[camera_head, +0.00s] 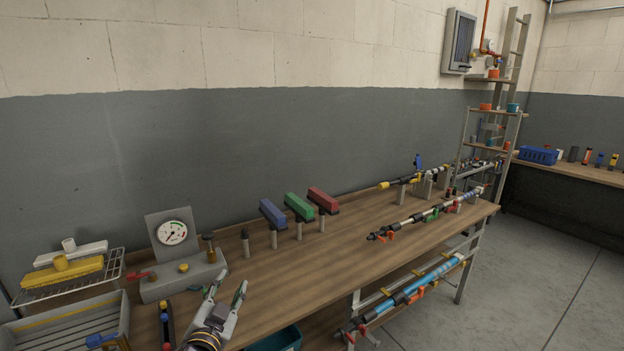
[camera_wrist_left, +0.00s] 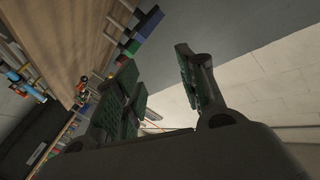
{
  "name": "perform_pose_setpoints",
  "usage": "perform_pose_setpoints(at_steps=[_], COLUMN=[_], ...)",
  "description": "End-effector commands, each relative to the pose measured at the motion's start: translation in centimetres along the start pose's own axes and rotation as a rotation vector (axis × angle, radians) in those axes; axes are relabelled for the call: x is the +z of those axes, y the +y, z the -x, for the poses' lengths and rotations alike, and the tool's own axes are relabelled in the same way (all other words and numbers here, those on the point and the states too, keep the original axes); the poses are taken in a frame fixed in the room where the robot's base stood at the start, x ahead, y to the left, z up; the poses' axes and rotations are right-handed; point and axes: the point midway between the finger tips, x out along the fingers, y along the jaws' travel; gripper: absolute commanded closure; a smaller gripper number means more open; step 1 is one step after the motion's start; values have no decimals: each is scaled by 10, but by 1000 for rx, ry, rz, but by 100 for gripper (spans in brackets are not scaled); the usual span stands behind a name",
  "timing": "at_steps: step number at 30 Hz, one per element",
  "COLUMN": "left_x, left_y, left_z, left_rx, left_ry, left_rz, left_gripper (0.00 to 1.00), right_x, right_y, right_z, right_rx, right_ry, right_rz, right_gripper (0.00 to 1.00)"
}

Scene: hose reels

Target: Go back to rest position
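My left gripper (camera_head: 226,296) is at the bottom of the head view, above the front part of the wooden workbench (camera_head: 360,248). Its fingers are spread and nothing is between them. The left wrist view also shows my left gripper (camera_wrist_left: 160,95), with its green-padded fingers apart and empty. Beyond the fingers in that view are the bench and wall at a steep tilt. My right gripper does not show in either view.
A pressure gauge unit (camera_head: 180,254) stands behind my left gripper. Blue (camera_head: 272,213), green (camera_head: 299,207) and red (camera_head: 323,200) blocks sit on posts. A wire rack (camera_head: 66,286) and a grey tray (camera_head: 75,322) are at left. Long hose wands (camera_head: 430,213) lie at right. The middle bench is clear.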

Motion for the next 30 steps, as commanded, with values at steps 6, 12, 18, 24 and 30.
perform_pose_setpoints(at_steps=[6, 12, 18, 24, 30], left_x=[61, 112, 154, 181, 192], left_y=[14, 34, 58, 80, 93], left_z=[27, 63, 111, 160, 192], left_rx=[43, 106, 192, 285, 351], left_ry=[-253, -482, -707, -900, -1011], left_rz=[103, 182, 251, 304, 331], left_gripper=[60, 60, 60, 60, 60], right_x=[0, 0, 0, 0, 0], right_y=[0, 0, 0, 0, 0], right_z=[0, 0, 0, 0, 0], right_rx=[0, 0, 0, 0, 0], right_ry=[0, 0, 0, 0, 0], right_rz=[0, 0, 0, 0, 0], right_gripper=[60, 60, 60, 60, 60])
